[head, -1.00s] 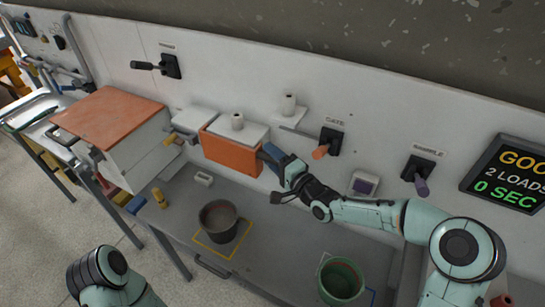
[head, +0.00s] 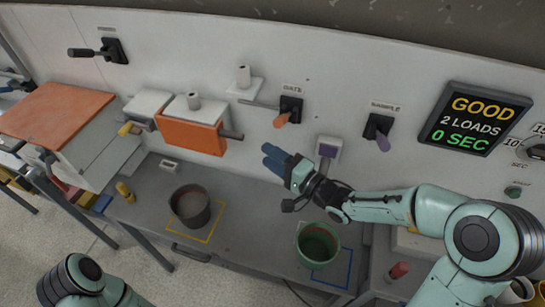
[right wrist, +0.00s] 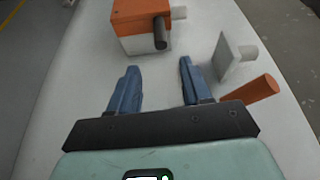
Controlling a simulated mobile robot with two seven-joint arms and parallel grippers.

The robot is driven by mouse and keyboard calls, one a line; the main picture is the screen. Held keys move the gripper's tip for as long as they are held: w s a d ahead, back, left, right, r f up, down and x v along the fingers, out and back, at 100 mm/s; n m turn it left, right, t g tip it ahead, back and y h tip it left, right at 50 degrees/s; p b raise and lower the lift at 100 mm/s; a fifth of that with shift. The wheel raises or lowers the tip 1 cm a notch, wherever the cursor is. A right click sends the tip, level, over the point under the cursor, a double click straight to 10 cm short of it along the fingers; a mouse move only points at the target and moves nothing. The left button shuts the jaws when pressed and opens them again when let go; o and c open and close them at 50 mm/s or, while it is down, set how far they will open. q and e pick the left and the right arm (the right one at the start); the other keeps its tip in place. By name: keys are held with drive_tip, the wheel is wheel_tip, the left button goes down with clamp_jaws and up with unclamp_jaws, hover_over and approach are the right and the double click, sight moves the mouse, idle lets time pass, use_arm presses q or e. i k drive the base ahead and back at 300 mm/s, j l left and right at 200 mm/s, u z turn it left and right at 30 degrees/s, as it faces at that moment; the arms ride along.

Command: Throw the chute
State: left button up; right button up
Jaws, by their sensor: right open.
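The orange-fronted chute box (head: 190,134) with white lids is on the white wall panel, left of centre in the head view. A dark bar (head: 232,135) sticks out of its right side. The box also shows at the top of the right wrist view (right wrist: 140,25), with the black bar (right wrist: 160,33) toward me. My right gripper (head: 272,157) is open and empty, to the right of the bar and apart from it. In the right wrist view nothing lies between its two blue fingers (right wrist: 158,85). My left arm shows at the lower left, but its gripper is out of view.
The orange-handled GATE lever (head: 291,108) is above my right gripper. A purple-handled lever (head: 380,130) is to the right, a black-handled lever (head: 98,50) far left. A dark pot (head: 190,207) and green pot (head: 318,243) stand on the grey bench. The display (head: 475,118) reads GOOD, 2 LOADS.

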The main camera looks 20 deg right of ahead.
sight(188, 135)
drive_tip(key=k, duration=1)
